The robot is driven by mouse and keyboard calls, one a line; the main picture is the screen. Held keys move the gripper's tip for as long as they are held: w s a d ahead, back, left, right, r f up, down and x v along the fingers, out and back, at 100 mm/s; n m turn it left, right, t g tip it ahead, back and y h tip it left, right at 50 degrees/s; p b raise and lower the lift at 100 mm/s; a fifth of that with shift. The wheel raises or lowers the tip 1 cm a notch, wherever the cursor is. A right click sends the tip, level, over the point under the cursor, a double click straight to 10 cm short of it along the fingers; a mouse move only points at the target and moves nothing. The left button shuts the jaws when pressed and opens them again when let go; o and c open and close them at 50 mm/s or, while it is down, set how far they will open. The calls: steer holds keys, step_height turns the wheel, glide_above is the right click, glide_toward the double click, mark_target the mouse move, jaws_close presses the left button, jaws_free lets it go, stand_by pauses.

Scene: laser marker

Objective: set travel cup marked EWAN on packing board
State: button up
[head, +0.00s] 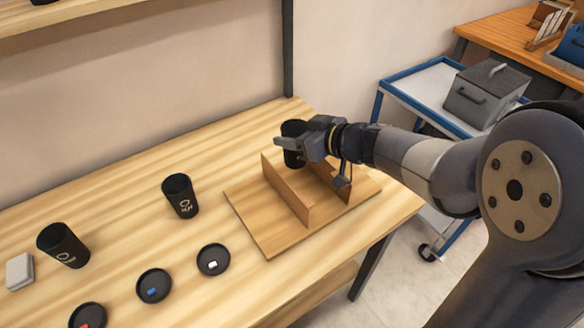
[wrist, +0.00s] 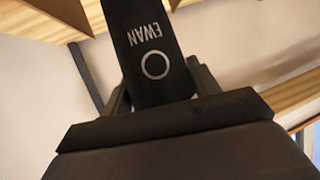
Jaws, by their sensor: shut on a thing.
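A black travel cup (head: 291,159) is held in my gripper (head: 296,143) over the far end of the packing board. In the wrist view the cup (wrist: 150,45) shows the white name EWAN and a ring, between my gripper's fingers (wrist: 160,88). The wooden packing board (head: 243,210) lies on the table with two upright dividers (head: 287,190). The cup is near the far end of the gap between the dividers. Its base is partly hidden, and I cannot tell whether it touches the board.
Two more black cups (head: 180,195) (head: 63,245) stand to the left. Round black lids with white (head: 213,260), blue (head: 153,286) and red (head: 87,317) marks lie in front. A pale block (head: 19,271) sits at far left. A blue-framed cart (head: 400,85) stands behind right.

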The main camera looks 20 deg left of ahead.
mark_target(296, 155)
step_height(296, 155, down, 7)
steer(key=b, duration=0.2)
steer(key=shift+r+b, duration=0.2)
steer(key=shift+b, duration=0.1)
steer(key=shift+f, duration=0.2)
steer(key=o, duration=0.4)
steer(key=shift+r, duration=0.3)
steer(key=p+v, duration=0.3)
steer(key=v, duration=0.9)
steer(key=shift+f, duration=0.15)
